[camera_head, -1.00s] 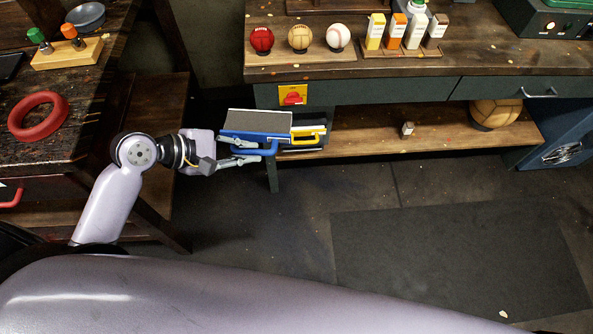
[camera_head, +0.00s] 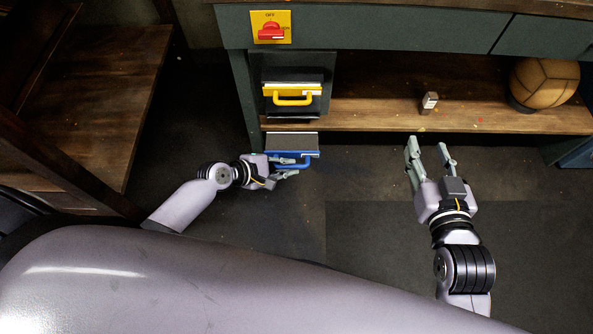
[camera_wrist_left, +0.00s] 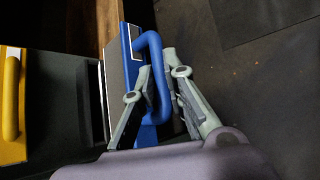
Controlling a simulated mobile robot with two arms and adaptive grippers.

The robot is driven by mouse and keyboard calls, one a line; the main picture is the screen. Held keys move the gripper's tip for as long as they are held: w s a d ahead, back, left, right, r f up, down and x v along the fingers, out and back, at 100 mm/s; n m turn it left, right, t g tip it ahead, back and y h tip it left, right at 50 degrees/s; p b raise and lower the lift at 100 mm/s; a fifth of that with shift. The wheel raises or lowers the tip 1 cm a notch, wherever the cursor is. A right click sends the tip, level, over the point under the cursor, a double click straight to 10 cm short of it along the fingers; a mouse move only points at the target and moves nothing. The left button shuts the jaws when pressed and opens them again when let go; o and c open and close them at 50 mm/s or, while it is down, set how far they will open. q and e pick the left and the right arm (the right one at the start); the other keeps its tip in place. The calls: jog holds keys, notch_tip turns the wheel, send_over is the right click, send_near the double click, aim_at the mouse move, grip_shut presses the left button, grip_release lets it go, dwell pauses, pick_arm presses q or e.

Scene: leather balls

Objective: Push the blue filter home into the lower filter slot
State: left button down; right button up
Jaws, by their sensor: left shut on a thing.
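The blue filter (camera_head: 308,153) has a grey top and a blue front with a blue loop handle. It lies just below the yellow-handled filter (camera_head: 291,92) in the dark housing (camera_head: 324,97) under the bench. Its grey top still shows in front of the housing; the lower slot is hidden, so I cannot tell how deep the filter sits. My left gripper (camera_head: 290,166) is shut on the blue handle. In the left wrist view its fingers (camera_wrist_left: 155,95) lie on both sides of the handle (camera_wrist_left: 158,65). My right gripper (camera_head: 428,146) is open and empty, right of the filter.
A red switch on a yellow plate (camera_head: 271,27) sits on the bench front above the housing. The lower wooden shelf (camera_head: 380,115) holds a small box (camera_head: 429,103) and a leather ball (camera_head: 543,83). The floor between my grippers is clear.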

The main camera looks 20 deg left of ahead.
aim_at(281, 151)
pick_arm(q)
jog(key=shift+w+d+f, duration=0.1)
jog(key=shift+w+f, duration=0.1)
jog(key=shift+f, duration=0.4)
jog(key=shift+w+b, duration=0.3)
jog(key=shift+b, duration=0.05)
jog(key=w+b, duration=0.1)
jog(key=w+a+b, duration=0.1)
jog(key=w, duration=0.1)
jog(key=shift+w+a, duration=0.15)
jog(key=shift+w, duration=0.15)
jog(key=shift+w+a+r+b, duration=0.1)
jog(key=shift+w+a+b, duration=0.05)
jog(key=shift+w+b, duration=0.4)
pick_arm(e)
notch_tip(281, 151, up, 16)
jog(key=s+a+t+y, duration=0.1)
jog(key=s+t+y, duration=0.2)
jog(key=t, duration=0.7)
jog(key=shift+r, duration=0.25)
pick_arm(q)
jog(key=shift+t, duration=0.3)
pick_arm(e)
jog(key=shift+s+r, duration=0.15)
jog(key=shift+r, duration=0.15)
jog(key=shift+a, duration=0.1)
